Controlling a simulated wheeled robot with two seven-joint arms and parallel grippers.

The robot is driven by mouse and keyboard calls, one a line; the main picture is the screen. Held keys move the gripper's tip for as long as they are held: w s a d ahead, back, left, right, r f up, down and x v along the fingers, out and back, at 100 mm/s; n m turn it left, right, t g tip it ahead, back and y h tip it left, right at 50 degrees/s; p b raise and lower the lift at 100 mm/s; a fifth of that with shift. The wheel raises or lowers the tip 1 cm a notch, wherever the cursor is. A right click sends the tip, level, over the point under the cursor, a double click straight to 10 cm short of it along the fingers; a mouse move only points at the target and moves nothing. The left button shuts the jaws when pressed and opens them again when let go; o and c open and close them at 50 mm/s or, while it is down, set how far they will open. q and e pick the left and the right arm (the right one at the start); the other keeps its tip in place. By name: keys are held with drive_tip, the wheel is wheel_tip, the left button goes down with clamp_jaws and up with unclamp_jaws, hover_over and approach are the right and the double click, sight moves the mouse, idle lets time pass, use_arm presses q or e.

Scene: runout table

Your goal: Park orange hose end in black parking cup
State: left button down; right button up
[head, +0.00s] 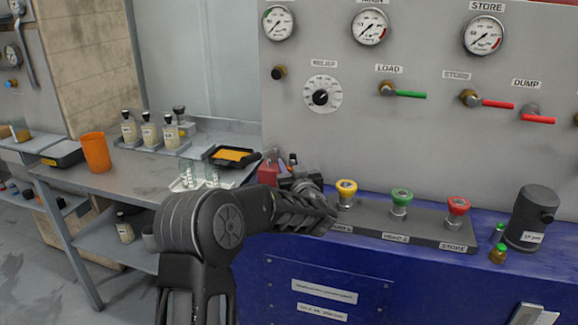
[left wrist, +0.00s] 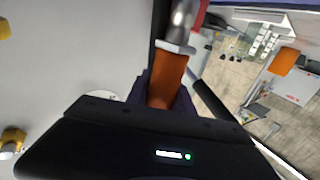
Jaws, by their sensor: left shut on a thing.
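My left gripper (left wrist: 168,98) is shut on the orange hose end (left wrist: 169,76), which shows in the left wrist view. A bright metal fitting (left wrist: 181,24) sits at its tip, pointing to the top of that view. In the head view my left arm crosses the lower middle and largely hides the gripper and hose end. A dark upright cylinder (head: 533,216) with a side knob and white label stands at the right of the blue bench; it may be the black parking cup, but I cannot see its inside. The hose end is well left of it. My right gripper is out of view.
A rail with yellow (head: 346,190), green (head: 401,199) and red (head: 458,206) couplings lies between arm and cylinder. A small brass fitting (head: 498,254) stands beside the cylinder. The gauge panel (head: 430,135) rises behind. An orange cup (head: 95,152) stands on the left table.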

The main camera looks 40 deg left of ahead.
use_arm(q)
drive_tip(key=shift+r, duration=0.1)
drive_tip(key=shift+f+b, duration=1.6)
drive_tip(key=shift+f, duration=0.85)
drive_tip(key=c, duration=1)
unclamp_jaws()
drive_tip(key=shift+s+d, duration=0.1)
drive_tip(key=v, duration=0.7)
drive_tip(key=shift+s+d+b, duration=0.2)
drive_tip(key=shift+d+b, duration=0.05)
drive_tip(key=shift+b, duration=0.05)
drive_tip(key=shift+f, duration=0.1)
